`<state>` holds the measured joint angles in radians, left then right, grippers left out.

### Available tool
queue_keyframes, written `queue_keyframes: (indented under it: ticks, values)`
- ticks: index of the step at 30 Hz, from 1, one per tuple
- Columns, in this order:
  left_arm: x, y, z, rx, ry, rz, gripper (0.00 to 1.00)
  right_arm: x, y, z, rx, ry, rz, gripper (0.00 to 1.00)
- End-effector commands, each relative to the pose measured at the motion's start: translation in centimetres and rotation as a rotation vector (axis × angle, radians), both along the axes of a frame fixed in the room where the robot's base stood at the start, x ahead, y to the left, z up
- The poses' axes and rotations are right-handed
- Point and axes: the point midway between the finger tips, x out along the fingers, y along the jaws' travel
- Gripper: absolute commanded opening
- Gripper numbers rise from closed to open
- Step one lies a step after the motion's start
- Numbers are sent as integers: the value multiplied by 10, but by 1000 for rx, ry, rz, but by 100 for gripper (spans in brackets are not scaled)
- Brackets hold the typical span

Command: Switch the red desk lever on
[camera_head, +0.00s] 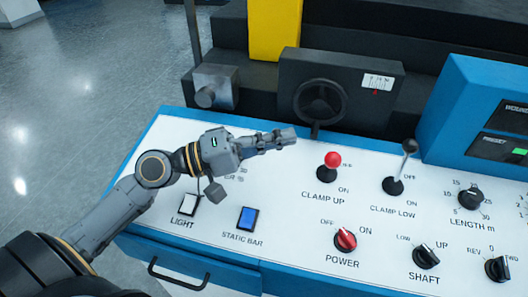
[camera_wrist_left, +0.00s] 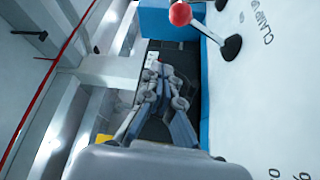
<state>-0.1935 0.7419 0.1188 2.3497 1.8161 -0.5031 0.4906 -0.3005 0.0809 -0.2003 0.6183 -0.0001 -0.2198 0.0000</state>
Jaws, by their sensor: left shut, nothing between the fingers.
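The red desk lever (camera_head: 332,160) has a red ball on a short stem in a black base, above the label CLAMP UP on the white panel. Its ball leans slightly toward the panel's back edge, near the partly hidden OFF mark; ON is printed in front. My left gripper (camera_head: 288,136) is shut and empty. It points right over the panel's back part, left of the red ball and apart from it. In the left wrist view the red lever (camera_wrist_left: 180,14) shows at the top, beyond and to the right of the fingertips (camera_wrist_left: 165,72). My right gripper is not in view.
A black-knobbed CLAMP LOW lever (camera_head: 409,146) stands to the right. The red POWER knob (camera_head: 345,239), black SHAFT knob (camera_head: 426,256) and blue STATIC BAR button (camera_head: 248,218) are nearer. A dark handwheel (camera_head: 320,102) stands behind. A blue display housing (camera_head: 460,120) borders the right.

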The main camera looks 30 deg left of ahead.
Motion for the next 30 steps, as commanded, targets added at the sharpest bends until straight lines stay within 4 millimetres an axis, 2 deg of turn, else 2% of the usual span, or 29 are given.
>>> queue_keyframes:
  ticks: [1,9,26,30]
  values:
    - [-4,5,-8,2,2,1,0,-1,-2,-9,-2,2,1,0]
    - [-15,21,-9,0,0,0,0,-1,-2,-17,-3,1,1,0]
    - [-16,23,-8,1,-1,0,0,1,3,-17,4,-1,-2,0]
    - [-16,23,2,1,-1,0,0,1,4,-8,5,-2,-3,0]
